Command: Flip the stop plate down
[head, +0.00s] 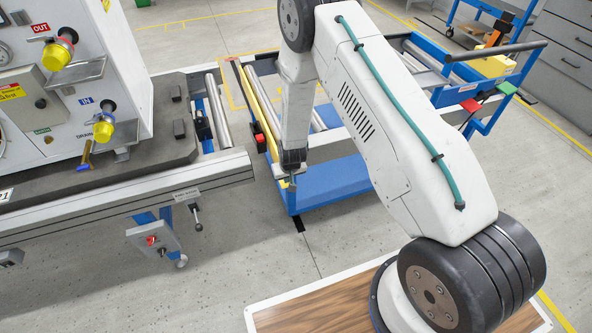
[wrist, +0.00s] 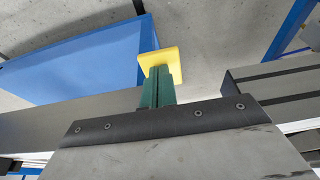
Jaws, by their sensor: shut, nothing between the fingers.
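My gripper (head: 291,183) hangs low in the head view, in front of the blue cart and right of the station's near rail. In the wrist view its green fingers (wrist: 156,90) are together, with nothing between them. A small yellow square plate (wrist: 162,62) shows at the far end of the fingers. I cannot tell whether it is the stop plate or part of the fingertips.
The blue roller cart (head: 325,187) stands behind my gripper, with a yellow bar (head: 262,103) along its left side. The pump station's grey rail (head: 130,198) is at left, with a lever (head: 196,216) and a red-button box (head: 153,240) below. Floor between is clear.

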